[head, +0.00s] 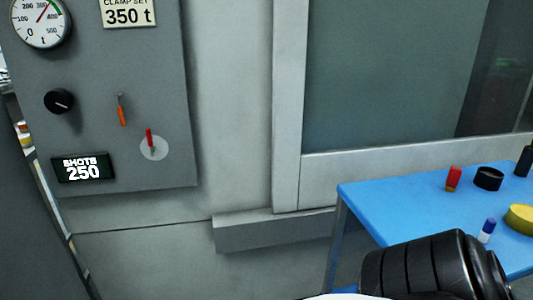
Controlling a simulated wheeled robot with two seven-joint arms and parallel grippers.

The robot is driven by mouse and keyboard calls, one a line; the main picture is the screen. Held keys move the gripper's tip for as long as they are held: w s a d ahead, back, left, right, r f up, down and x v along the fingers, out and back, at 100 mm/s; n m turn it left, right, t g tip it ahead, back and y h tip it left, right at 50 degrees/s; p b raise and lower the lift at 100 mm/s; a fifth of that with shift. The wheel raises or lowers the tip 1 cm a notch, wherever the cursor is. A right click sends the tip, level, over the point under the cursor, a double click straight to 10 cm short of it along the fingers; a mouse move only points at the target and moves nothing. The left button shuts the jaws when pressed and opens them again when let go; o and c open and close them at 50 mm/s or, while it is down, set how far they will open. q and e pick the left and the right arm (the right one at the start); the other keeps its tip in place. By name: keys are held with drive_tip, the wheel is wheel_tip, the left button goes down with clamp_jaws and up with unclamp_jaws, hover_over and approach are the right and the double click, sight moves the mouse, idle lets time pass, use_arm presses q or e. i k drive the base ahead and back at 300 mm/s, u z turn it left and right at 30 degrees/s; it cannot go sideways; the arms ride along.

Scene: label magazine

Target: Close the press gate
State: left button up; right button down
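What looks like the press gate is a large framed panel in the upper right of the head view, with a dark grey-green window (390,75) in a pale grey frame (288,110). Its left upright and bottom rail show; its top and right end are outside the view. A darker strip shows at the right of the window. I cannot tell from this view whether the gate is open or shut. No handle on it is visible. Neither of my grippers is in view. A black ribbed part at the bottom right looks like part of my arm.
A blue table (385,205) with several small items stands before the gate. A grey ledge (270,232) juts out below.

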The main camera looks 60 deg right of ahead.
sight(306, 181)
drive_tip(key=z, duration=0.95)
drive_tip(key=i, duration=1.05)
drive_tip(key=z, duration=0.9)
